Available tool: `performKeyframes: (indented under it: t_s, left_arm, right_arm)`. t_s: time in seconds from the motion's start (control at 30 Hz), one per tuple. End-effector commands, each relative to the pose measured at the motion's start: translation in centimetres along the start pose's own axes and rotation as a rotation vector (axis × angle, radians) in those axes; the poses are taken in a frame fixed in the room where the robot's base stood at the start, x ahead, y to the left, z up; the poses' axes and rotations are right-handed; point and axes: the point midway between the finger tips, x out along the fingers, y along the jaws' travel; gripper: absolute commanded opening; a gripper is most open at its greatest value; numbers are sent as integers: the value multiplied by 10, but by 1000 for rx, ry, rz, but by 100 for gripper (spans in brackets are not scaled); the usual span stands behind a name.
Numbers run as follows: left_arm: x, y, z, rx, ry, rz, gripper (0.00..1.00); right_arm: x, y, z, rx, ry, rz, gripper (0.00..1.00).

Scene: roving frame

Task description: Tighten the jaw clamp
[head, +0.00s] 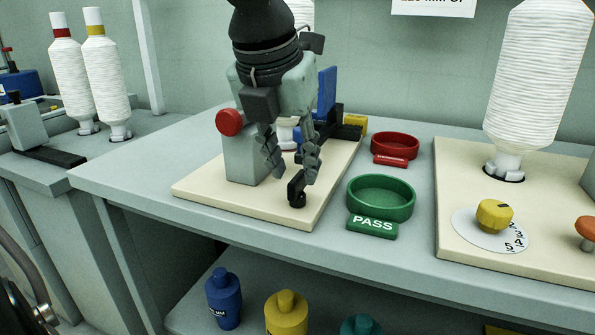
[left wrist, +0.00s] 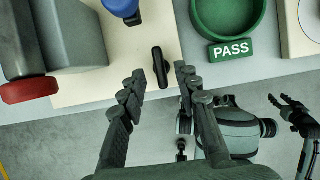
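A cream board (head: 200,190) carries a grey block (head: 243,150) with a red knob (head: 229,122), and a blue block behind (head: 327,92). A black bar handle (head: 296,188) stands near the board's front edge, likely the clamp's handle. The clamp's jaws are mostly hidden behind my left gripper (head: 291,167). That gripper points down and is open, its fingers apart. In the left wrist view, the handle (left wrist: 160,67) lies just beyond and between the fingertips, with nothing held. My right gripper (left wrist: 281,100) shows small at the right of that view, its fingers apart and empty.
A green PASS dish (head: 380,197) and a red dish (head: 394,147) stand right of the board. A second board (head: 465,250) bears a yellow knob (head: 494,215) and a thread cone (head: 538,75). Bottles (head: 224,298) stand on the shelf below. The table's front edge is close.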

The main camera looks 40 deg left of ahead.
Motion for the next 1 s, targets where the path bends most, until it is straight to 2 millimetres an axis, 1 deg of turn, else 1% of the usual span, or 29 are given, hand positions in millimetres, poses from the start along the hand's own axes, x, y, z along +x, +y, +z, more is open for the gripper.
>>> performKeyframes:
  t_s: [0.03,0.1,0.2,0.5,0.77,1.0]
  left_arm:
    - [8,0,0,1,3,0,32]
    - [15,0,0,0,2,0,32]
    - [22,0,0,-1,2,-1,32]
    - [24,0,0,0,-1,-2,32]
    - [24,0,0,0,0,-3,0]
    - [24,0,0,1,0,-4,0]
  right_arm:
    - [0,-1,0,1,1,-1,40]
    - [-1,-1,-1,2,2,-2,40]
    - [-1,-2,-1,3,2,-3,40]
    - [-1,-1,-1,3,3,-2,40]
    - [0,2,-2,-2,6,3,40]
    - [0,4,-2,-6,5,7,40]
